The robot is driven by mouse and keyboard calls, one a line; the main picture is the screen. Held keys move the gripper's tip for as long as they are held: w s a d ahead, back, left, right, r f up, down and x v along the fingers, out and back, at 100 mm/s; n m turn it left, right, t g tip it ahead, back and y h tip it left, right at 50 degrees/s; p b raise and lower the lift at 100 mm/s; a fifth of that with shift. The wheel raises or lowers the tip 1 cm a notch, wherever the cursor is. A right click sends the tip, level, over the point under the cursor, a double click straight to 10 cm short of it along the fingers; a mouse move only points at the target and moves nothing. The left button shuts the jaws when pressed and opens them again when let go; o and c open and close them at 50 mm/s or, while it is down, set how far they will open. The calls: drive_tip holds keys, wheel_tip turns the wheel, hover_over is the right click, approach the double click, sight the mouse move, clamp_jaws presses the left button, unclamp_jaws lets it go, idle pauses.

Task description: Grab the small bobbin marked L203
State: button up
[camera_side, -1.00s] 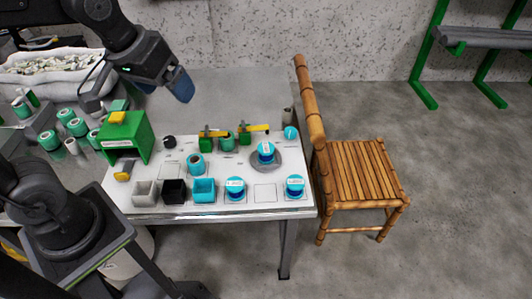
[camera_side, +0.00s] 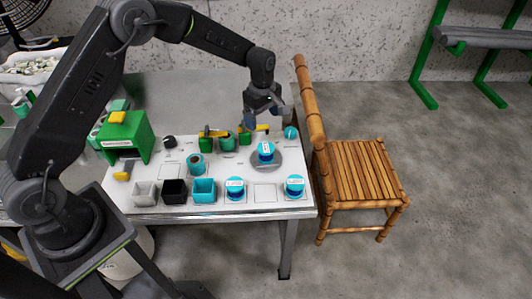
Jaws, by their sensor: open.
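Several small blue bobbins with white labels are on the white board. One bobbin (camera_side: 266,151) sits on a round grey disc (camera_side: 274,163). Another bobbin (camera_side: 235,188) stands at the front edge, and a third bobbin (camera_side: 295,186) stands at the front right corner. The label print is too small to read, so I cannot tell which is L203. My gripper (camera_side: 264,112) is open and empty, pointing down above the back right of the board, behind the bobbin on the disc.
A blue-topped round piece (camera_side: 290,133) is at the back right. Green-and-yellow clamps (camera_side: 208,138) stand just left of my gripper. Three small bins, grey (camera_side: 144,194), black (camera_side: 174,192) and teal (camera_side: 203,191), line the front left. A green box (camera_side: 126,138) and bamboo chair (camera_side: 360,175) flank the board.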

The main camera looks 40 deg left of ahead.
sight(265, 147)
wheel_tip(265, 147, down, 10)
drive_tip(key=shift+w+r, duration=0.1)
drive_tip(key=shift+r, duration=0.15)
drive_tip(key=shift+w+d+f, duration=0.1)
drive_tip(key=shift+w+f, duration=0.05)
drive_tip(key=shift+f, duration=1.15)
drive_tip(key=shift+w+f, duration=0.1)
drive_tip(key=shift+f, duration=1.2)
drive_tip(key=shift+c, duration=0.3)
drive_tip(key=c, duration=1)
drive_tip(key=shift+r, duration=0.1)
